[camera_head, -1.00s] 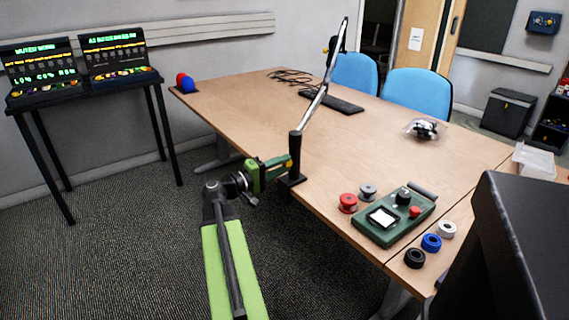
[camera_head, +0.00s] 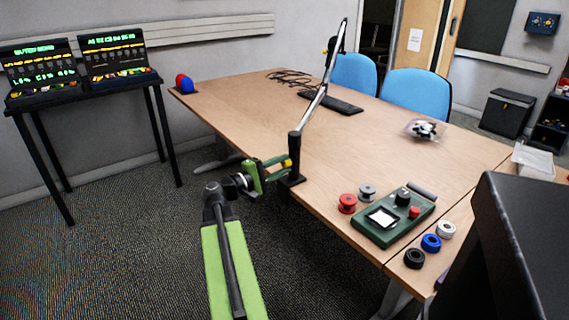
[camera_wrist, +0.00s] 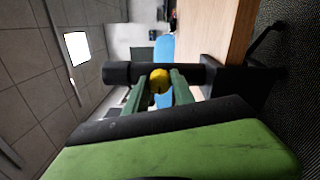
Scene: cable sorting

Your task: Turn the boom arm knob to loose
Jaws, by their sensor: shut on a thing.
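The boom arm (camera_head: 313,104) stands clamped at the near edge of the table, its silver tube rising from a black post (camera_head: 295,145). In the wrist view the post (camera_wrist: 118,73) lies across the picture. A round yellow knob (camera_wrist: 159,80) sits on the post's side, and it is a small yellow spot in the head view (camera_head: 287,163). My gripper (camera_wrist: 159,84) has its green fingers on either side of the knob, shut on it. In the head view my gripper (camera_head: 283,162) reaches the post from the left. No loose or tight marking is readable.
The table (camera_head: 240,95) holds a keyboard (camera_head: 331,101), a green device (camera_head: 393,216) and several coloured spools at the right. Blue chairs (camera_head: 416,93) stand behind it. Open carpet lies left of the table, before a stand with two lit panels (camera_head: 118,57).

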